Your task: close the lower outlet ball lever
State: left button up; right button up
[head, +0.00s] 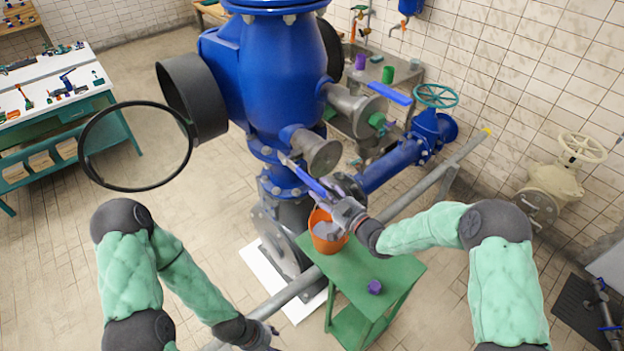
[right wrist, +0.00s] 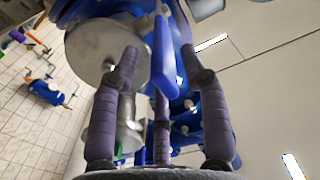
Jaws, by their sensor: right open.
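The lower outlet ball lever (head: 306,178) is a blue bar slanting down to the right from the lower grey outlet flange (head: 322,157) on the blue pump body. My right gripper (head: 334,189) is open at the lever's lower right end. In the right wrist view the blue lever (right wrist: 165,62) lies between the spread purple-grey fingers of the gripper (right wrist: 160,55), with the round grey flange (right wrist: 98,55) to the left. I cannot tell whether any finger touches the lever. My left gripper (head: 262,338) is at the bottom edge, partly cut off, away from the lever.
Another blue lever (head: 390,93) sits higher on the upper outlet. A green table (head: 385,275) with an orange bucket (head: 327,240) and a purple piece (head: 375,287) stands below my right gripper. A green handwheel (head: 435,96) is to the right.

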aim_at(312, 182)
jog(key=shift+p+x, duration=0.5)
jog(key=shift+x, duration=2.2)
grip_shut()
